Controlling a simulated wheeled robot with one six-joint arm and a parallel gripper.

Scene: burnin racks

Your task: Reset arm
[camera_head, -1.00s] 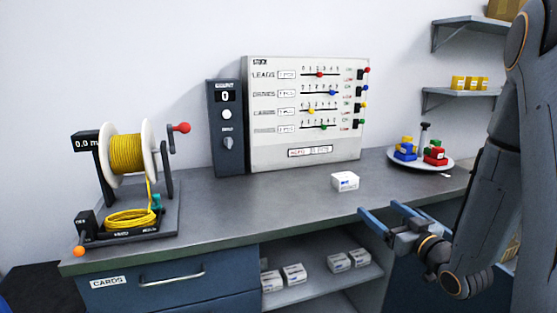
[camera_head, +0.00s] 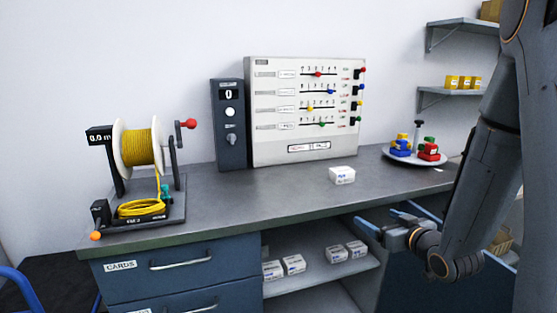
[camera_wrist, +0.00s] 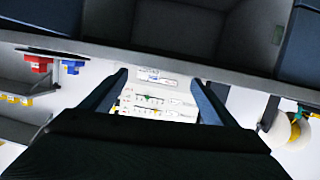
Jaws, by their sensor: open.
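My gripper (camera_head: 380,222) is open and empty at the end of my arm, in front of the counter's front edge at the right of the head view. In the wrist view its two fingers (camera_wrist: 163,95) stand wide apart with nothing between them close up. That view appears upside down, with the counter edge across its upper part. A small white box (camera_head: 342,175) sits on the counter, apart from the gripper. It also shows in the wrist view (camera_wrist: 155,81), beyond the fingers.
The grey counter (camera_head: 255,192) carries a yellow cable reel (camera_head: 137,148), a dark counter unit (camera_head: 229,125), a slider panel (camera_head: 275,150) and a plate (camera_head: 388,156) of coloured blocks. Several white boxes lie on the shelf (camera_head: 310,283) below. A blue drawer (camera_head: 195,262) is shut at left.

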